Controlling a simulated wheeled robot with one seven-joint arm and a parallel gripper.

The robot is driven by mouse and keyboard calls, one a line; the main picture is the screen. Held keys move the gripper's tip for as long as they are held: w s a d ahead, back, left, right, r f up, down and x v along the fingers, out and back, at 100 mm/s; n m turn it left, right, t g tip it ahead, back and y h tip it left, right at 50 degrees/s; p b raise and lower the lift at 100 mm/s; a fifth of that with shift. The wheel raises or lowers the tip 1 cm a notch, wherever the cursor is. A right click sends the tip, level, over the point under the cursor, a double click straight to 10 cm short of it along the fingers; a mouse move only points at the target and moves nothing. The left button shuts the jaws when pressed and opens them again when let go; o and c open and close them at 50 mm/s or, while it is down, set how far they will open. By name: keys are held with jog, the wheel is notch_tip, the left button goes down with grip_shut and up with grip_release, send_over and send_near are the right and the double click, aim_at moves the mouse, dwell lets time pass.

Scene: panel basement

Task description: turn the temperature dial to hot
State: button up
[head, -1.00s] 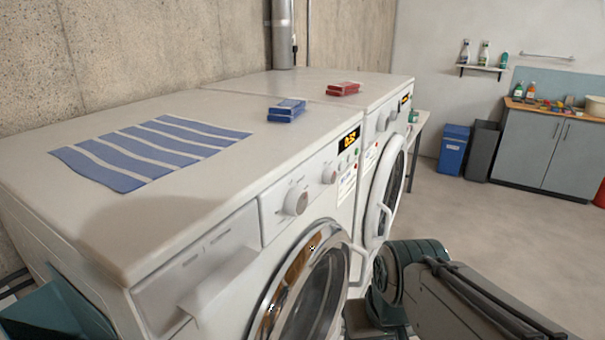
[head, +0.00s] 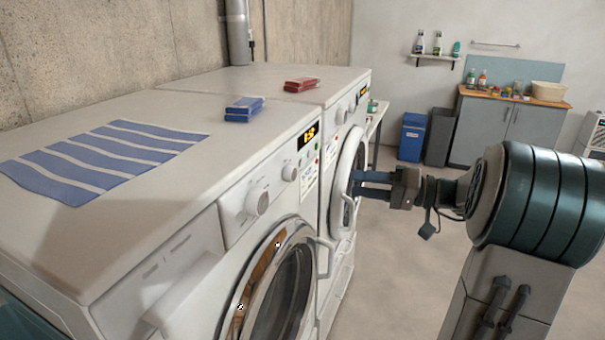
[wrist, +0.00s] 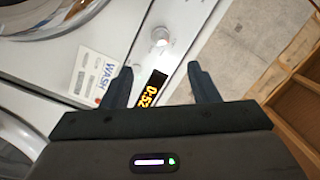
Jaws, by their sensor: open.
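The near white washer (head: 190,225) has two round dials on its front panel. The larger dial (head: 257,202) is at the left, and the smaller dial (head: 290,173) sits close to the lit display (head: 308,134). Their markings are too small to read, so I cannot tell which is for temperature. My gripper (head: 357,184) is open and empty, right of the panel and apart from it, its fingers pointing left. In the wrist view a dial (wrist: 160,36) lies beyond my open fingers (wrist: 160,68), with the display (wrist: 150,90) showing between them.
A second white machine (head: 345,85) stands beyond the washer, its round door (head: 348,175) behind my fingers. A striped cloth (head: 105,155), blue boxes (head: 244,109) and red boxes (head: 301,84) lie on top. Bins (head: 412,137) and a cabinet (head: 510,130) stand at the back. The floor is open.

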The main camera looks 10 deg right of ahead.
aim_at(295, 174)
jog(key=p+x, duration=0.1)
jog(key=x, duration=0.3)
jog(key=p+x, duration=0.2)
jog(key=x, duration=0.2)
jog(key=p+x, duration=0.1)
jog(key=x, duration=0.3)
jog(key=shift+w+r, duration=0.2)
jog(key=shift+r, duration=0.1)
jog(key=shift+w+a+f, duration=0.1)
jog(key=shift+w+a, duration=0.25)
jog(key=shift+a, duration=0.25)
jog(key=c, duration=1)
